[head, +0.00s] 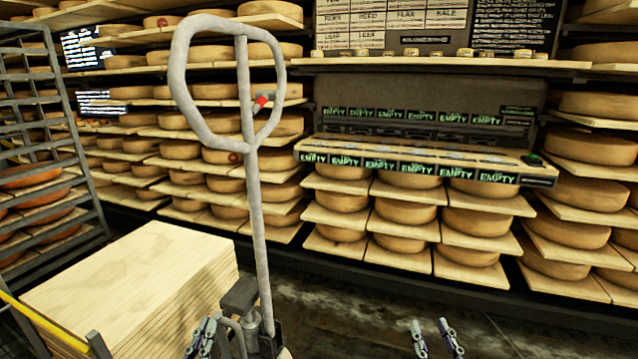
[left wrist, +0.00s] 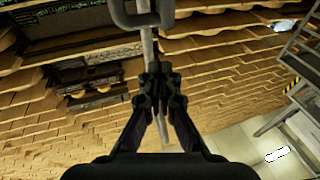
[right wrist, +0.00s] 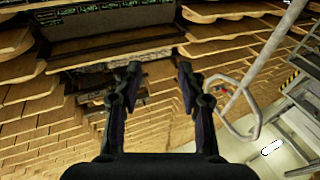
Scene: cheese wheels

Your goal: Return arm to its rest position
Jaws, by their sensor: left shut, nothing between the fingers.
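My left gripper (head: 203,338) is low in the head view, just left of the grey pole of a pallet jack handle (head: 253,180). In the left wrist view its fingers (left wrist: 158,80) are together and hold nothing, with the pole passing behind them. My right gripper (head: 436,338) is at the bottom of the head view, right of the pole, its fingers apart. In the right wrist view its fingers (right wrist: 158,72) are wide apart and empty, and the looped handle (right wrist: 232,100) shows to their right.
A stack of wooden boards (head: 130,285) stands at lower left, beside a tall metal rack (head: 50,150). Shelves of cheese wheels (head: 400,215) fill the back wall. A ledge with "EMPTY" labels (head: 420,162) juts out at the centre. Dark floor (head: 345,310) lies open before the shelves.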

